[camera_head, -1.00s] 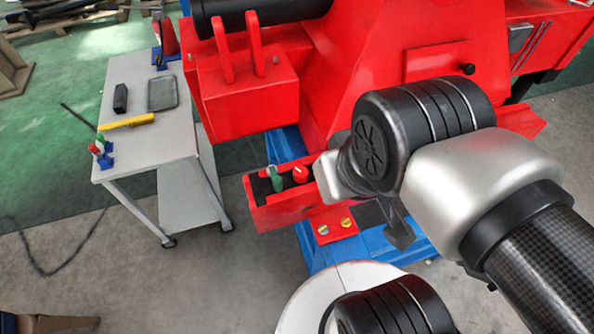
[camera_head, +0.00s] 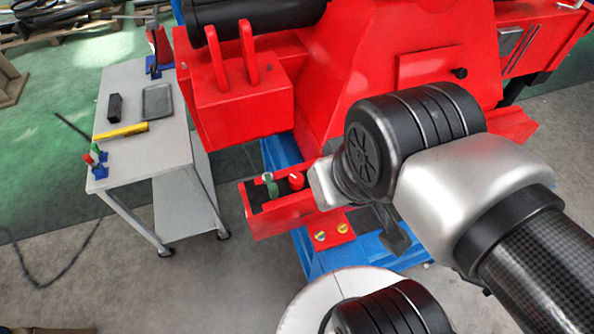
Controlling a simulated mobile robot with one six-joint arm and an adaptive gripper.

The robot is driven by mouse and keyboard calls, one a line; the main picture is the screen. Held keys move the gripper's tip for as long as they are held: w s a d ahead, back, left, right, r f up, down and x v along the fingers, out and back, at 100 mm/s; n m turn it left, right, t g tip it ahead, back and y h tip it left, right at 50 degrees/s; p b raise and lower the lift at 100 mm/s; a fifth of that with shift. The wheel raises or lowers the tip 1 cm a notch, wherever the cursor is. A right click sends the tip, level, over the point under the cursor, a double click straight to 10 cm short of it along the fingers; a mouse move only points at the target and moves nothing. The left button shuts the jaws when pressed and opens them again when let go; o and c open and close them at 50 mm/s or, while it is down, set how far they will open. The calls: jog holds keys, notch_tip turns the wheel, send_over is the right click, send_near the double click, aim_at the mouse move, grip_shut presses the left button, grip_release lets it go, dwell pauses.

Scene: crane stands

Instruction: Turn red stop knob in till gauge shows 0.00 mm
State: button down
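A red knob with a white mark (camera_head: 296,180) stands upright in a red open-topped box (camera_head: 290,217) on the front of the red machine. A green-topped part (camera_head: 270,184) stands just left of it in the same box. My wrist is just right of the box, and its silver end is close to the knob in the picture. My gripper (camera_head: 391,232) is mostly hidden behind my wrist. Only a dark piece shows below it, so I cannot tell its opening or whether it touches anything. I cannot make out a gauge reading.
Two brass screws (camera_head: 330,236) sit on a red plate below the box. A grey cart (camera_head: 178,138) at left carries a yellow bar (camera_head: 121,131), a grey tray (camera_head: 157,102), a black block (camera_head: 114,107) and small red and green pieces. Floor between cart and machine is clear.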

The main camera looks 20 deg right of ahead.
aim_at(297, 178)
jog(key=c, duration=2.4)
grip_release()
